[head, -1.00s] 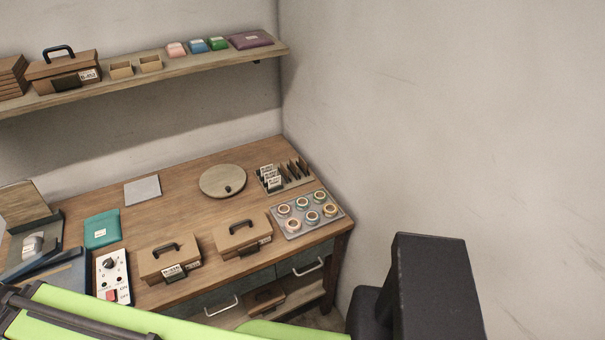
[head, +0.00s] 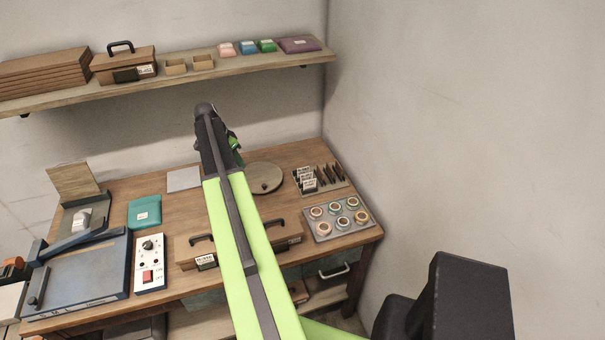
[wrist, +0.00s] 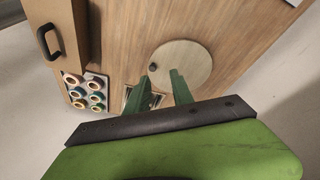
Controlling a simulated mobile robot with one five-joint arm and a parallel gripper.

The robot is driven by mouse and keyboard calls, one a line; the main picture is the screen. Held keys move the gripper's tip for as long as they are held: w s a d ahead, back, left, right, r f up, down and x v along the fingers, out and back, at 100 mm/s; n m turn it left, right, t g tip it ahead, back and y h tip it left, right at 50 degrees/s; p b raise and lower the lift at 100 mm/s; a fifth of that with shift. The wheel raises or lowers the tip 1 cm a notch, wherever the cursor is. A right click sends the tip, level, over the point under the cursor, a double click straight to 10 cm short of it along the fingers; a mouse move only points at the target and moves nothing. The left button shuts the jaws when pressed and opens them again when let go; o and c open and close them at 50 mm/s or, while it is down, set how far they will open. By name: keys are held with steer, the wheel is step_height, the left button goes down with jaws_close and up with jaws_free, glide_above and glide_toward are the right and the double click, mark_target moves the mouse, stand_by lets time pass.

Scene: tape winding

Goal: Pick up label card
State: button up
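In the wrist view a small part of the rack (wrist: 128,92) shows beside the left finger; the rest is hidden behind my gripper. My gripper (wrist: 160,76) has its two green fingers spread apart with nothing between them. In the head view my gripper (head: 234,146) is above the desk, left of the rack and apart from the cards.
A round wooden disc (head: 264,178) lies left of the rack. A grey tray of tape rolls (head: 322,233) is in front of it. Cases with dark handles (head: 281,237) stand at the desk's front, partly behind my arm. A loaded shelf (head: 220,79) runs above; a wall bounds the right.

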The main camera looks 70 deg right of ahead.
steer(key=s+d+r+m+g, duration=0.15)
steer(key=s+d+m, duration=0.45)
steer(key=s+d, duration=0.85)
steer(key=b, duration=1.1)
glide_toward(304, 169)
steer(key=x, duration=0.5)
steer(key=shift+w+a+f, duration=0.1)
steer(key=shift+w, duration=0.15)
steer(key=shift+s, duration=0.1)
steer(key=b+x, duration=0.5)
steer(key=shift+f, duration=0.2)
steer(key=shift+r, duration=0.2)
steer(key=shift+c, duration=0.5)
jaws_close()
